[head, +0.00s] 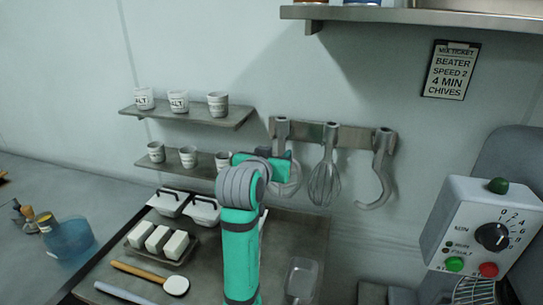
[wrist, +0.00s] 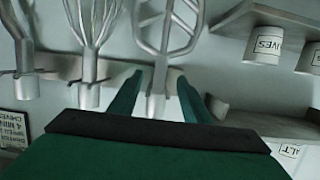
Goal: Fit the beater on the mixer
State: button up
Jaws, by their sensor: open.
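The flat beater (head: 281,133) hangs at the left end of a metal wall rack (head: 350,133), partly hidden behind my arm in the head view. In the wrist view, which is upside down, the beater (wrist: 168,28) has its shank between the two teal fingers of my gripper (wrist: 158,82). The fingers are open, one on each side of the shank, with gaps visible. My gripper (head: 283,158) is up at the rack in the head view. The mixer (head: 515,160) stands at the right edge, with a dial and buttons on its control box (head: 465,215); its attachment point is out of view.
A whisk (head: 325,180) and a dough hook (head: 380,170) hang beside the beater. Two shelves of labelled cups (head: 185,117) are on the left wall. Below are a counter with lidded containers (head: 172,202) and a clear tub (head: 301,280). A ticket (head: 451,70) reads beater, speed 2.

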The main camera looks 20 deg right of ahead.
aim_at(281, 149)
jog(key=x, duration=0.5)
jog(key=shift+w+d, duration=0.15)
jog(key=shift+d, duration=0.1)
jog(key=shift+w+d+f, duration=0.15)
jog(key=shift+w+d, duration=0.05)
jog(key=shift+d, duration=0.1)
jog(key=shift+w+f, duration=0.2)
jog(key=shift+w, duration=0.6)
jog(key=shift+d, duration=0.15)
jog(key=shift+d, duration=0.1)
grip_shut()
jog(key=c, duration=0.9)
grip_release()
jog(key=shift+r, duration=0.1)
grip_shut()
jog(key=shift+w, duration=0.1)
